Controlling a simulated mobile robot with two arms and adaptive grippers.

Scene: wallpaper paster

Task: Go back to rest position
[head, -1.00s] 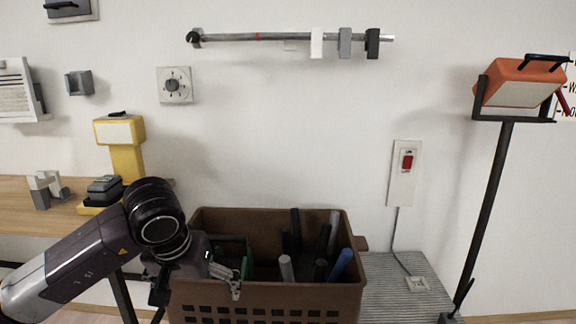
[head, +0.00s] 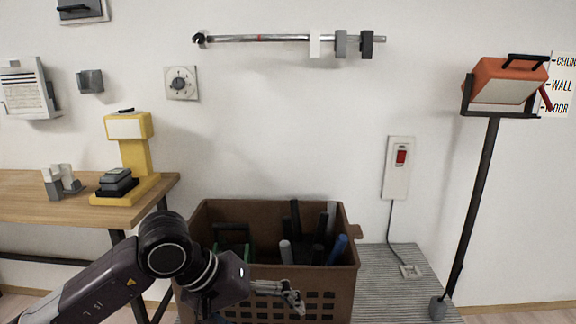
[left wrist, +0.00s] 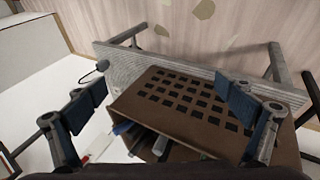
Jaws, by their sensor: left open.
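My left gripper (head: 278,290) is in front of the brown crate's perforated front wall in the head view. In the left wrist view its two blue-padded fingers (left wrist: 163,108) are spread wide, with nothing between the pads and the crate beyond them. The brown crate (head: 340,300) stands on a grey ribbed table and holds several upright handles and a green item. It also shows in the left wrist view (left wrist: 180,120). My right gripper is in neither view.
The grey ribbed table (head: 395,275) has bare room right of the crate. A wooden table (head: 60,205) with a yellow device (head: 135,165) stands at left. An orange work lamp (head: 505,80) on a stand is at right. A rail (head: 265,39) and a red switch (head: 401,157) are on the wall.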

